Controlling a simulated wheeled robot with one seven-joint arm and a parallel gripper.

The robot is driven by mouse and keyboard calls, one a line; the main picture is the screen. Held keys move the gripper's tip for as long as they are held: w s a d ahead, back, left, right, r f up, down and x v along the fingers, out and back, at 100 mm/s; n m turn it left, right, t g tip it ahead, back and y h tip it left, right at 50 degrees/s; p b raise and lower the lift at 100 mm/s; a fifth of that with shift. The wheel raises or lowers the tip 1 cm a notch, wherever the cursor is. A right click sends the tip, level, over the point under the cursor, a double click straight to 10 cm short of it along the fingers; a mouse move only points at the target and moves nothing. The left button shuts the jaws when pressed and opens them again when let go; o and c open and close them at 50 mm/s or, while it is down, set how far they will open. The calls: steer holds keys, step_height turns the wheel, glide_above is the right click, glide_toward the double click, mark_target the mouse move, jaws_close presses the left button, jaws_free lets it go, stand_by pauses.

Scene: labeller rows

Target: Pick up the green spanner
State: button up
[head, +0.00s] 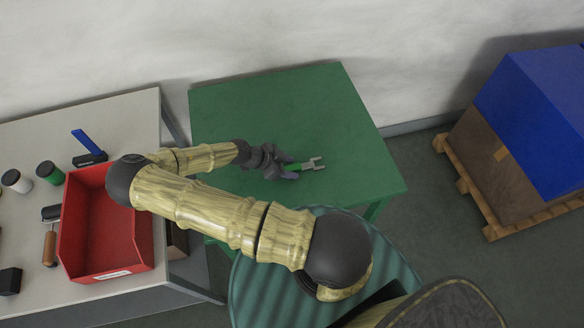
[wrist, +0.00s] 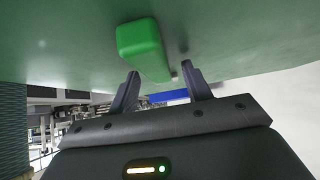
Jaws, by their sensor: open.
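The green spanner (head: 304,165) lies on the green table, its grey open-ended head (head: 313,164) pointing right in the head view. My gripper (head: 285,165) is at the left end of its green handle. In the wrist view the green handle (wrist: 143,48) shows large, just beyond the fingertips and toward the left finger. My gripper (wrist: 160,78) is open there, with its two dark fingers apart and nothing seen clamped between them. Whether a finger touches the handle cannot be told.
The green table (head: 345,110) is otherwise bare. On the left a grey table (head: 130,110) holds a red bin (head: 105,265), a dark green can (head: 50,172), a white can (head: 16,181) and a blue-handled tool (head: 88,142). A blue-topped box (head: 535,110) stands on a pallet at right.

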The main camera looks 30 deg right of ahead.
mark_target(289, 168)
jaws_close()
steer(key=shift+r, duration=0.15)
stand_by(0.4)
step_height(289, 168, up, 10)
steer(key=b, duration=0.2)
stand_by(0.7)
